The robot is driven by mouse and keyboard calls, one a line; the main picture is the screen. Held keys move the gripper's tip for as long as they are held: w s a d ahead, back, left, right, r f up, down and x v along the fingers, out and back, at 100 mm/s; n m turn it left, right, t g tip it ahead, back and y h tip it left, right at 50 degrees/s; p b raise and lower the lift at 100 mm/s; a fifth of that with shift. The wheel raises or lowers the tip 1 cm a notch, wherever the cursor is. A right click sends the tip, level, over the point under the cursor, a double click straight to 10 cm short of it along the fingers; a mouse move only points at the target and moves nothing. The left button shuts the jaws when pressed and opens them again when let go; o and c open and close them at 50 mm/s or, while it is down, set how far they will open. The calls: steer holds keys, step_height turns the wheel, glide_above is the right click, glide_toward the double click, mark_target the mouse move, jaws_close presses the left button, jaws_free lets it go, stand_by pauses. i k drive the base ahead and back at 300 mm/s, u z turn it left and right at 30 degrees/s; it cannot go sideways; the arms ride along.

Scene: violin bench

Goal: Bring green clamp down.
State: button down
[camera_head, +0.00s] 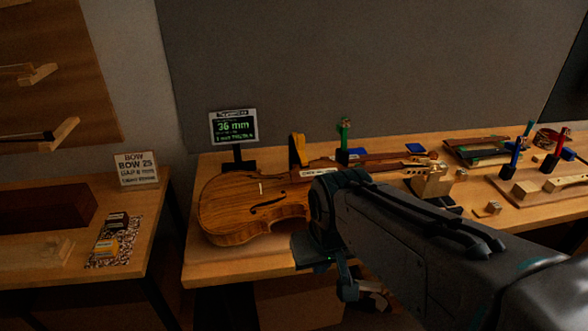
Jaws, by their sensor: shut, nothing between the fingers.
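The green clamp (344,134) stands upright at the back of the violin bench, beyond the violin, with its lower part in a dark block. The violin (237,212) lies on the bench with its neck pointing right, and my arm hides part of its body. My gripper (347,288) hangs low at the bench's front edge, apart from the clamp and nearer to me. It looks shut, and nothing shows in it.
A sign reading 36 mm (234,127) stands behind the violin. A yellow clamp-like piece (299,148) is left of the green clamp. Blue (514,155) and red (556,145) clamps stand at the right. A wooden neck support (432,182) stands on the bench.

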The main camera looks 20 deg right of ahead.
mark_target(341, 129)
steer(key=k, duration=0.5)
steer(key=z, duration=0.95)
steer(key=i, duration=1)
steer(key=u, duration=0.25)
